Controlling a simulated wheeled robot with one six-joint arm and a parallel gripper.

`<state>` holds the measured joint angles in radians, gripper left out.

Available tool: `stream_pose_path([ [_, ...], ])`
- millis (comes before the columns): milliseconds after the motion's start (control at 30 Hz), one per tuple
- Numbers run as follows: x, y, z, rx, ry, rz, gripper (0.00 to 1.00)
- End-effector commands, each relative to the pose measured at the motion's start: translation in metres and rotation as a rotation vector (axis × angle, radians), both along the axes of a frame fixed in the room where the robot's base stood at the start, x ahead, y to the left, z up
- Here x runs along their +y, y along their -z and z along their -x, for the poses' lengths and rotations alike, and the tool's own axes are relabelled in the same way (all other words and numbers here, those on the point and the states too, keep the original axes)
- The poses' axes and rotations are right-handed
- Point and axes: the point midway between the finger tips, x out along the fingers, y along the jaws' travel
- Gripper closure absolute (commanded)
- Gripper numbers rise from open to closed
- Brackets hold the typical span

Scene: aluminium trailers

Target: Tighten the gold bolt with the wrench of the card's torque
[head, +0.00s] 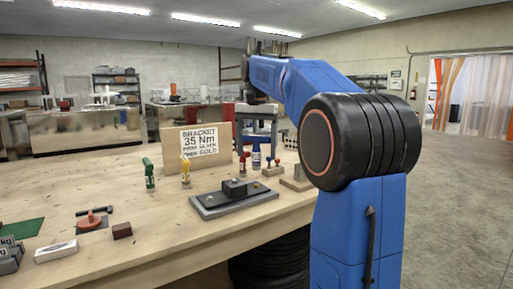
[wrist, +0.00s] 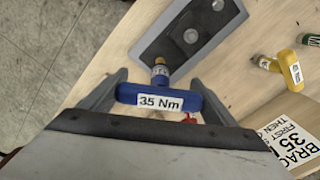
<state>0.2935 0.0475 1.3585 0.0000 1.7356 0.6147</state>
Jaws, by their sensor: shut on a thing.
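My gripper (wrist: 158,98) is shut on the blue T-handled wrench (wrist: 185,101), labelled 35 Nm; its brass-coloured tip points toward the plate. In the head view my gripper (head: 256,140) is behind the plate, with the blue wrench (head: 256,157) between its fingers. The card (head: 200,145) reads bracket, 35 Nm, first silver, then gold. The grey bracket plate (head: 250,201) carries a dark block and also shows in the wrist view (wrist: 160,48). A silver-looking bolt head (wrist: 190,36) shows on it. I cannot make out the gold bolt.
A green wrench (head: 149,175), a yellow wrench (head: 186,171) and a red wrench (head: 242,163) stand on the wooden workbench (head: 150,240). Loose blocks and a tool lie at the bench's left. Bench around the plate's front is clear.

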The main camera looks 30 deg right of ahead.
Motion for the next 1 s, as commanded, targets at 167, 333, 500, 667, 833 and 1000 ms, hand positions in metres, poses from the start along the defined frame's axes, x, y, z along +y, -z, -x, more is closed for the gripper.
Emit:
stream_pose_path([
  [167, 0.000, 0.009, 0.000, 0.000, 0.000, 0.000, 0.59],
  [333, 0.000, 0.017, 0.000, 0.000, 0.000, 0.000, 0.59],
  [500, 0.000, 0.025, 0.000, 0.000, 0.000, 0.000, 0.59],
  [667, 0.000, 0.033, 0.000, 0.000, 0.000, 0.000, 0.59],
  [833, 0.000, 0.041, 0.000, 0.001, 0.000, -0.001, 0.59],
  [1000, 0.000, 0.049, 0.000, -0.001, 0.000, 0.001, 0.59],
])
